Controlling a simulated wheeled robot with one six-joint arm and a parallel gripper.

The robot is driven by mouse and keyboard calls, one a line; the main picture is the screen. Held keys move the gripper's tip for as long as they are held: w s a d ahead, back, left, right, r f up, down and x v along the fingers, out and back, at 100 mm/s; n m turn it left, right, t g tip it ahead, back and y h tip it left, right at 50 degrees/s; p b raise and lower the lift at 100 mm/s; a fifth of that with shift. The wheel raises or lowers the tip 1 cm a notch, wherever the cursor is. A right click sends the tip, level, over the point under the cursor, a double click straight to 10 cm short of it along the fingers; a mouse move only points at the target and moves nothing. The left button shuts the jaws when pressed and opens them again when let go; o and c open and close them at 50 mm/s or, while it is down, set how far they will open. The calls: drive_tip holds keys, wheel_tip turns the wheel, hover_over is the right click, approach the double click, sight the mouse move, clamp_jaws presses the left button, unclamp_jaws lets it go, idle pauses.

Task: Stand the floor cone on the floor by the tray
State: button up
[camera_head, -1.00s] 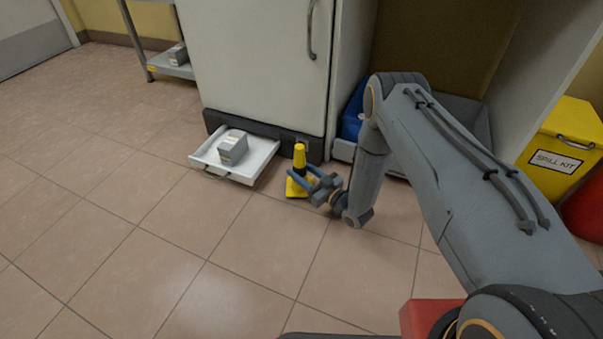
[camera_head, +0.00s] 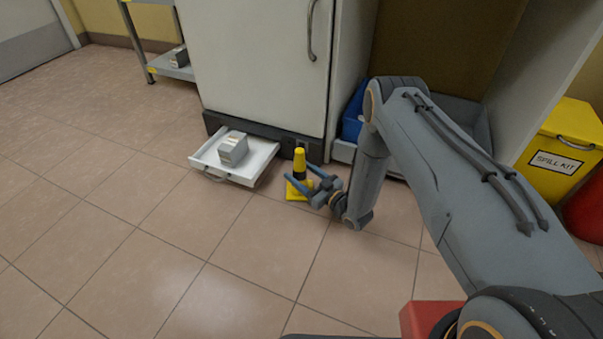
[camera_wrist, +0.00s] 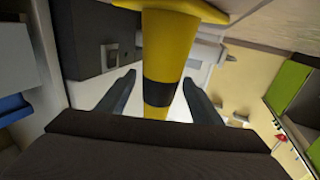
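The floor cone (camera_head: 299,156) is yellow with a black band and a square yellow base. It stands upright on the tiled floor just right of the white tray (camera_head: 261,165). The tray is pulled out low at the foot of the white cabinet and holds a grey box (camera_head: 233,149). My gripper (camera_head: 300,172) is low by the cone, its fingers spread on either side of it. In the wrist view the cone (camera_wrist: 168,45) lies between the open fingers (camera_wrist: 158,80), with gaps visible on both sides.
The white cabinet (camera_head: 255,60) rises behind the tray and cone. A blue bin (camera_head: 353,115) sits in the bay to its right. A yellow spill kit box (camera_head: 560,150) is at the far right. The floor in front is clear.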

drive_tip(key=shift+f, duration=0.3)
drive_tip(key=shift+r, duration=0.25)
drive_tip(key=shift+s+d+r+p, duration=0.15)
drive_tip(key=shift+s+r+p, duration=0.1)
drive_tip(key=shift+p, duration=0.25)
drive_tip(key=p+v, duration=0.5)
drive_tip(key=v, duration=0.6)
drive_tip(key=shift+d, duration=0.2)
drive_tip(key=shift+s+r, duration=0.1)
